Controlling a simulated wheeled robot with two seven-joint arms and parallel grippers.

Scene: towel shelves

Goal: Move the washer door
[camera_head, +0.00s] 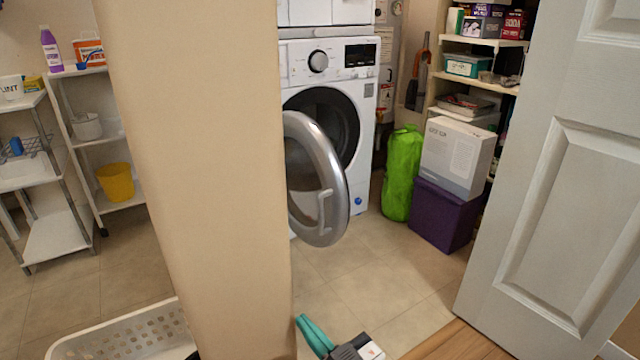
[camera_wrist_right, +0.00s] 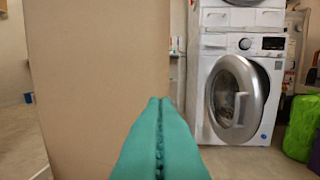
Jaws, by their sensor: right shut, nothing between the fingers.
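The white washer (camera_head: 364,120) stands beyond a beige wall end, with a dryer or second machine stacked on it. Its round grey door (camera_head: 330,165) is swung open toward me, hinged at the left, and the dark drum opening shows behind it. The door has a pale handle (camera_head: 323,208). The right wrist view also shows the washer (camera_wrist_right: 205,110) and its door (camera_wrist_right: 254,98). My right gripper (camera_head: 303,320) is low at the bottom of the head view, well short of the door. Its teal fingers (camera_wrist_right: 160,105) are together and empty. My left gripper is not in view.
The beige wall end (camera_head: 200,150) blocks much of the left side. A white panelled door (camera_head: 565,190) stands at the right. A green bag (camera_head: 402,172) and a purple box (camera_head: 440,215) sit right of the washer. A white basket (camera_head: 125,335) is at bottom left. Tiled floor before the washer is clear.

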